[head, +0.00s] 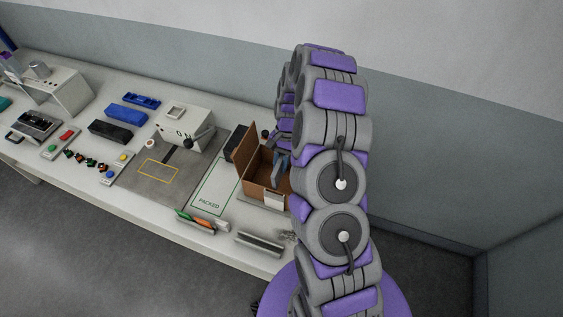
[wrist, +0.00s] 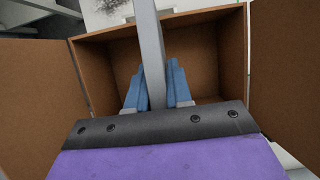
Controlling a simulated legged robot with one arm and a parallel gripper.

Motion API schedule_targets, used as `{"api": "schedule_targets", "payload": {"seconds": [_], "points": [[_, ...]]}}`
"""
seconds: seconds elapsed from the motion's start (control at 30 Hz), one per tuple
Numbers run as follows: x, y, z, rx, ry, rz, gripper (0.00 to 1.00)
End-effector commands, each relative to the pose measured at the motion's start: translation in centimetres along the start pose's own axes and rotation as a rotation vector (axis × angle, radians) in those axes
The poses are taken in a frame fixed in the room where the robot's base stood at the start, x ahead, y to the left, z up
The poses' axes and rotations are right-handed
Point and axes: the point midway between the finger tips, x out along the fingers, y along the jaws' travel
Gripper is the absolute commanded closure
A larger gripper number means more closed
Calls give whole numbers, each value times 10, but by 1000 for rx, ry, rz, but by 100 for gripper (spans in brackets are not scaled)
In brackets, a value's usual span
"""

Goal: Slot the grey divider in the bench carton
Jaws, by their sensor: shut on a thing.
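The grey divider (wrist: 150,35) is a flat strip seen nearly edge-on in the wrist view. My gripper (wrist: 157,72) has its blue fingers shut on it, one on each side. The open brown bench carton (head: 252,179) stands towards the right end of the bench, with a flap raised. In the wrist view my fingers and the divider are over the mouth of the carton (wrist: 205,48), between its side walls. In the head view my gripper (head: 281,166) is at the carton, partly hidden by my arm. The divider's lower edge and its depth in the carton cannot be told.
A green-outlined area marked PACKED (head: 210,202) lies left of the carton. A tray with orange and green items (head: 195,221) and a grey slotted holder (head: 259,243) are near the front edge. A white device (head: 184,130) stands behind the grey mat (head: 135,182).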

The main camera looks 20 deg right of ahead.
Motion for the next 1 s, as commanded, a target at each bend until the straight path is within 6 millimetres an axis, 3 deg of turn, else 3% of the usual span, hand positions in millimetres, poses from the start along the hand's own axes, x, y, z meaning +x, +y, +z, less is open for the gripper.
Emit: {"api": "schedule_targets", "payload": {"seconds": [0.67, 1.0], "points": [[3, 1, -1, 1, -4, 2, 100], [-10, 1, 5, 0, 0, -1, 100]]}}
